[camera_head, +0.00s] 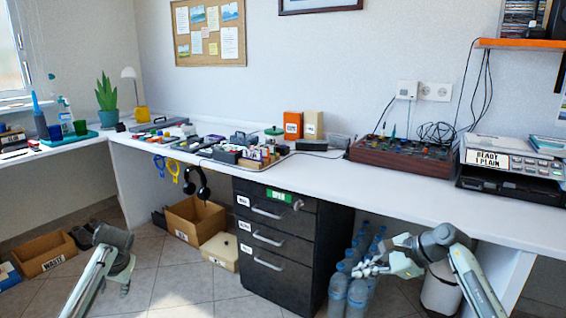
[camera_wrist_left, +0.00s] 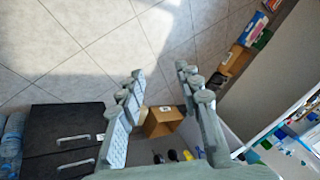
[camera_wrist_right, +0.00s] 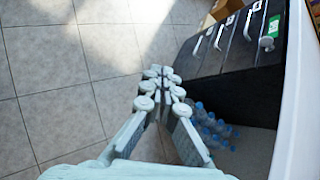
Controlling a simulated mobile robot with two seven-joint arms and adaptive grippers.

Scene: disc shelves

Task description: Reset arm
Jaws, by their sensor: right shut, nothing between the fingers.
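My left arm (camera_head: 112,250) is at the lower left of the head view, in front of the desk; its fingers cannot be made out there. My right gripper (camera_head: 365,270) is at the lower right of the head view, in front of the water bottles and below the desk top. In the right wrist view the right gripper (camera_wrist_right: 162,72) is shut and empty, its fingertips together.
A black drawer cabinet (camera_head: 270,272) stands under the white desk (camera_head: 400,190), between my arms. Blue water bottles (camera_head: 337,293) stand to its right. A cardboard box (camera_head: 192,220), a waste box (camera_head: 45,256) and headphones (camera_head: 196,182) are to the left. Tiled floor is open in front.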

